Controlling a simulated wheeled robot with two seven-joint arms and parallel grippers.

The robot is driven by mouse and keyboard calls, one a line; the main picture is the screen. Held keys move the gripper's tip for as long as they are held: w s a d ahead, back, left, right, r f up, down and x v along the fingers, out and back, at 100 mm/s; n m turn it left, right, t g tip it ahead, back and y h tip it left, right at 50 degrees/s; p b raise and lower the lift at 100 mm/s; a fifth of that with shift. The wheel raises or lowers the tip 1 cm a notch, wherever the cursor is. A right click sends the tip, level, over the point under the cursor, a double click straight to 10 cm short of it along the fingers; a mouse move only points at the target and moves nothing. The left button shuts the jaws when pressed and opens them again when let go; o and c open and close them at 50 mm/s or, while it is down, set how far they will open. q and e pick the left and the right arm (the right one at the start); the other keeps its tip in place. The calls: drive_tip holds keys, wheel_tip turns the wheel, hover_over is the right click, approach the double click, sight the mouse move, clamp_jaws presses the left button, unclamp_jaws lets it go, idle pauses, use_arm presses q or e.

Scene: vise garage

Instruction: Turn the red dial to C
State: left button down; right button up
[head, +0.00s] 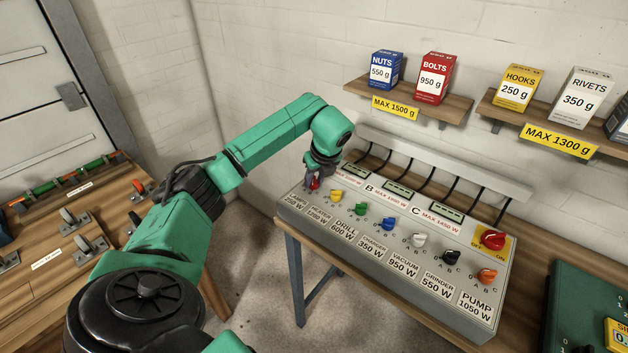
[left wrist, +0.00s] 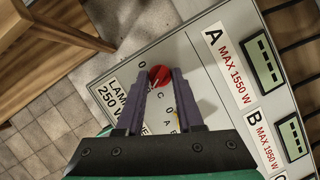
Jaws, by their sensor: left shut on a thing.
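The red dial (head: 315,184) is the leftmost of a row of coloured dials on the grey control panel (head: 300,209), above the label for lamps, 250 W. In the left wrist view the red dial (left wrist: 160,75) sits between the fingertips, with small letters printed around it; C shows close below it. My left gripper (head: 313,181) is shut on the red dial, reaching down from above. It also shows in the left wrist view (left wrist: 163,80). Which letter the dial points to cannot be told. My right gripper is not in view.
A yellow dial (head: 335,196) stands close to the right of the gripper, with more dials (head: 361,209) beyond. A red knob (head: 491,240) sits at the panel's right end. Shelves with boxes (head: 386,69) hang above. A wooden bench (head: 50,280) with levers is at left.

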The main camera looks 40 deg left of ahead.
use_arm(q)
drive_tip(key=n, duration=0.2)
drive_tip(key=n+g, duration=0.1)
drive_tip(key=n, duration=0.1)
drive_tip(key=n+g, duration=0.1)
drive_tip(key=n, duration=0.1)
drive_tip(key=shift+w+r+n+y, duration=0.1)
drive_tip(key=shift+w+n+y, duration=0.2)
drive_tip(key=shift+n, duration=0.1)
idle(0.3)
drive_tip(key=c, duration=0.5)
unclamp_jaws()
drive_tip(key=shift+c, duration=0.2)
